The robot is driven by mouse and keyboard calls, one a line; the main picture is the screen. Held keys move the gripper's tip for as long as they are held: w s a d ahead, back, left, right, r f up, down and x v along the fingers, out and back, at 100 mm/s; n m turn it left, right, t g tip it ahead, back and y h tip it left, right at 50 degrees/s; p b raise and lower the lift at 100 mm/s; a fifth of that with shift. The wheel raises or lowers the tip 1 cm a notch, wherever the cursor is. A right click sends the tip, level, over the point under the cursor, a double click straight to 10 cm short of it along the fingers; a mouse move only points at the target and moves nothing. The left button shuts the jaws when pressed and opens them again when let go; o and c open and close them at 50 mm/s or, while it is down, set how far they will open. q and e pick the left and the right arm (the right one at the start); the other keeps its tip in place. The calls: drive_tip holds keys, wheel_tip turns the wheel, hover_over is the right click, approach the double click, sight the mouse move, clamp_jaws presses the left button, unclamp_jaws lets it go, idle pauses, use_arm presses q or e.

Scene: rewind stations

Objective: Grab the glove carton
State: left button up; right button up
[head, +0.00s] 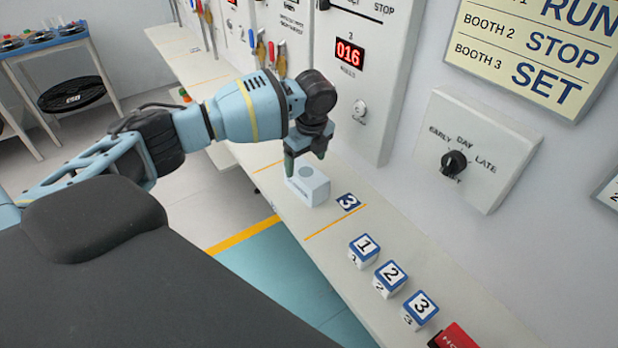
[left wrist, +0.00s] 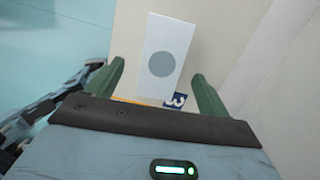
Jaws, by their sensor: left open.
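A small white carton with a grey round spot on top (head: 308,186) stands on the long narrow shelf, beside a blue label marked 3. I take it to be the glove carton. My left gripper (head: 306,157) is just above it, pointing down. In the left wrist view the carton (left wrist: 166,60) shows ahead of and between the two green fingers of the open left gripper (left wrist: 160,85). The fingers are apart and empty; I cannot tell whether they reach down past the carton's top. My right gripper is not in view.
The shelf (head: 335,240) also bears the label 3 (head: 349,202), numbered blocks 1 (head: 364,250), 2 (head: 390,278) and 3 (head: 419,309), and a red item (head: 455,338). A wall panel with red display (head: 349,56) and a dial box (head: 475,150) rise behind.

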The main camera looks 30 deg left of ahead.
sight(306, 172)
use_arm(q)
drive_tip(key=shift+s+f, duration=0.15)
drive_tip(key=shift+f, duration=0.25)
drive_tip(key=shift+w+a+f, duration=0.1)
drive_tip(key=shift+w+f, duration=0.05)
drive_tip(key=shift+f, duration=0.3)
drive_tip(key=shift+w+a+f, duration=0.1)
drive_tip(key=shift+f, duration=0.35)
drive_tip(key=shift+w+a+f, duration=0.15)
drive_tip(key=shift+f, duration=2.4)
drive_tip(key=c, duration=1.2)
